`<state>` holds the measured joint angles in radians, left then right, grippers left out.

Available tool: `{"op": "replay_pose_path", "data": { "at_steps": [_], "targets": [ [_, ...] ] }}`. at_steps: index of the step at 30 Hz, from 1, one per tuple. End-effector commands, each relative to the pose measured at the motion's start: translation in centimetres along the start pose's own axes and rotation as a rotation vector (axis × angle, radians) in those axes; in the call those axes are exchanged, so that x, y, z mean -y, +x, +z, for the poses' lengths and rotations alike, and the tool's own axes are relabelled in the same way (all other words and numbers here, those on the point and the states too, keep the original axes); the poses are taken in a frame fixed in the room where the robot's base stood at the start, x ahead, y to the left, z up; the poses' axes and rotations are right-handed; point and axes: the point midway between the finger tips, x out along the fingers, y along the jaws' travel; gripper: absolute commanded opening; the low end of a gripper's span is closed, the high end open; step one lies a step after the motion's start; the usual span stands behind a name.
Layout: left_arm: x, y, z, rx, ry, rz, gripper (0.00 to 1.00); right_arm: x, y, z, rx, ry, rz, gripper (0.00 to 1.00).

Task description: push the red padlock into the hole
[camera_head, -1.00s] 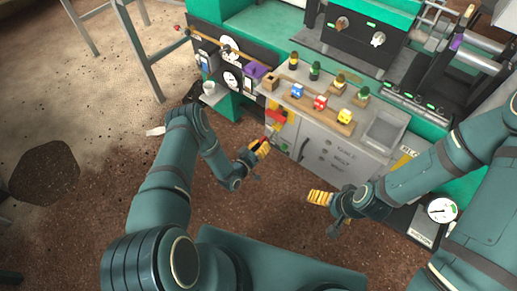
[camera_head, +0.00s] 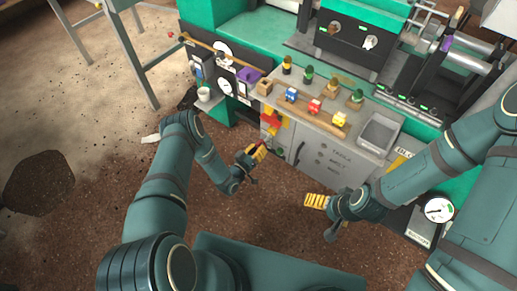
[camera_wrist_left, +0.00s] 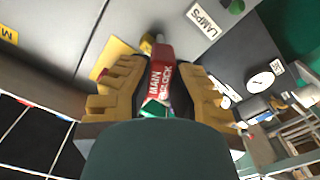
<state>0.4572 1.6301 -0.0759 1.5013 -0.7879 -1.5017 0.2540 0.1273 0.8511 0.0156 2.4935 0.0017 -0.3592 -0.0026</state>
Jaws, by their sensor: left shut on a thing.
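The red padlock (camera_wrist_left: 160,78), with white lettering that includes "MAIN", sits between the yellow fingers of my left gripper (camera_wrist_left: 160,95) in the left wrist view. The gripper is shut on it. A small brass-coloured piece (camera_wrist_left: 147,43) shows just beyond the padlock, in front of a yellow plate (camera_wrist_left: 112,58). I cannot tell whether they touch, and the hole itself is not clearly visible. In the head view my left gripper (camera_head: 256,152) is low in front of the cabinet. My right gripper (camera_head: 317,201) hangs apart from the cabinet; its finger opening is unclear.
The grey cabinet (camera_head: 330,165) carries a wooden rail with blue (camera_head: 291,95), red (camera_head: 315,106) and yellow (camera_head: 339,118) blocks. Red and yellow parts (camera_head: 273,120) are on its front left. A white cup (camera_head: 204,93) stands on a side shelf. Brown floor is open in front.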

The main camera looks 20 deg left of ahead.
Motion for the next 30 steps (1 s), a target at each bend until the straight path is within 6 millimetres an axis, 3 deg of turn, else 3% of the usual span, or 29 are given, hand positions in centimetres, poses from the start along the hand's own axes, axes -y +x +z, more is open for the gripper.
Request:
{"op": "replay_pose_path", "data": {
  "at_steps": [30],
  "targets": [
    [0.0, 0.58, -0.02, -0.002, 0.001, 0.001, 0.0, 0.0, 0.0, 0.0, 0.0, 0.0, 0.0, 1.0]
  ]
}}
